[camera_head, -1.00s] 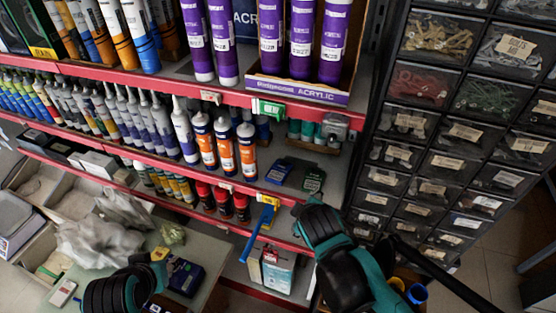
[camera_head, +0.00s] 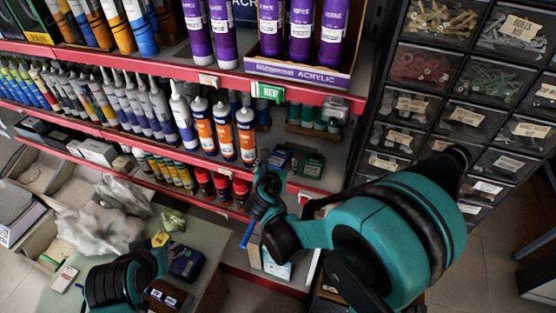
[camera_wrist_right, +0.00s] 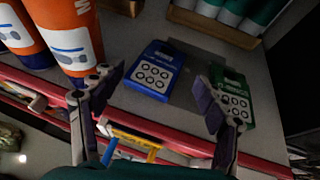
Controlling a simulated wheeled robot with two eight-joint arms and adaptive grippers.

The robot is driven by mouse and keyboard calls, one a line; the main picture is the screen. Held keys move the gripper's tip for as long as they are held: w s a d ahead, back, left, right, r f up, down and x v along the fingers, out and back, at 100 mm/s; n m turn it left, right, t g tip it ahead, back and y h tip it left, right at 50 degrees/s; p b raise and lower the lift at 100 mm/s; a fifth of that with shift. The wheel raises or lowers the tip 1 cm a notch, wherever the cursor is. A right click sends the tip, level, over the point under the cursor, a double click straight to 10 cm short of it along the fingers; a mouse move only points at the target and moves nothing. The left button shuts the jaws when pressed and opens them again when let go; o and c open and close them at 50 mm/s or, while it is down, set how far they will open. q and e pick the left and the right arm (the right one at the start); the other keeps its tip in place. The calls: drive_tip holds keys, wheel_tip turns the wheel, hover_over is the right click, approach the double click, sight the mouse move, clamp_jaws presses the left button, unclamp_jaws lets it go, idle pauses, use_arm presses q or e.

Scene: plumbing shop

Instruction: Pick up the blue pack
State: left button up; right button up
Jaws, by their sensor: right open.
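The blue pack (camera_wrist_right: 155,70) lies on the grey shelf with a dotted face up in the right wrist view. It also shows small and partly covered in the head view (camera_head: 280,157). My right gripper (camera_wrist_right: 160,78) is open and empty, its fingers spread to the left and right of the pack's near part. I cannot tell the exact gap to the pack. In the head view my right arm hides much of that gripper.
A green pack (camera_wrist_right: 232,95) lies right of the blue one, near the right finger. Orange-and-blue bottles (camera_wrist_right: 68,35) stand close on the left. The red shelf edge (camera_wrist_right: 150,130) runs below the gripper. Teal-bodied bottles (camera_wrist_right: 228,12) stand behind in a box.

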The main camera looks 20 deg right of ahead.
sight(279, 155)
drive_tip(key=x, duration=0.4)
drive_tip(key=shift+w+f, duration=0.1)
drive_tip(key=shift+a, duration=0.1)
drive_tip(key=c, duration=0.8)
drive_tip(key=shift+r, duration=0.2)
drive_tip(key=shift+r, duration=0.3)
drive_tip(key=r, duration=0.2)
drive_tip(key=s+r+p, duration=0.1)
drive_tip(key=r, duration=0.1)
drive_tip(key=s+r, duration=0.2)
drive_tip(key=s, duration=0.1)
drive_tip(key=s+r+p, duration=0.1)
drive_tip(key=s+r, duration=0.1)
drive_tip(key=s, duration=0.2)
drive_tip(key=s+r+p, duration=0.1)
drive_tip(key=s+r, duration=0.1)
drive_tip(key=s, duration=0.1)
drive_tip(key=shift+s, duration=0.4)
